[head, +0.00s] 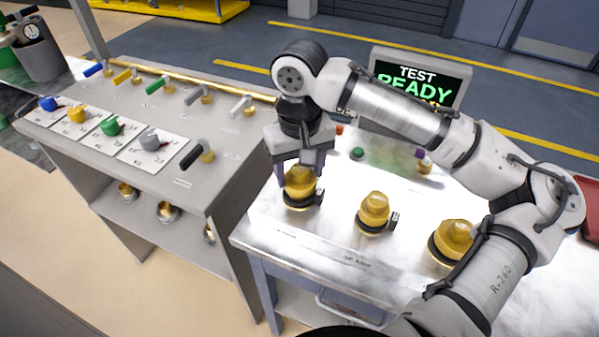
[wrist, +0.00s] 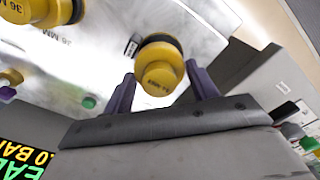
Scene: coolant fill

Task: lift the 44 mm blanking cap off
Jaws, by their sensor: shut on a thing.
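Three yellow caps with black collars stand in a row on the pale metal bench top. My gripper (head: 300,178) points down at the left yellow cap (head: 299,184), its purple fingers on either side of it. In the wrist view the fingers (wrist: 163,92) flank this cap (wrist: 158,72), which sits at its black collar; its size marking is too small to read surely. The middle yellow cap (head: 374,208) stands to the right; in the wrist view it (wrist: 52,10) appears marked 36 MM. The right yellow cap (head: 452,240) is partly behind my arm.
A display (head: 420,82) reading TEST READY stands at the bench's back. A green button (head: 357,153) and a small purple-topped yellow fitting (head: 424,163) are in front of it. A grey rack (head: 225,140) with coloured-handled valves stands left. A red tray edge (head: 590,215) shows far right.

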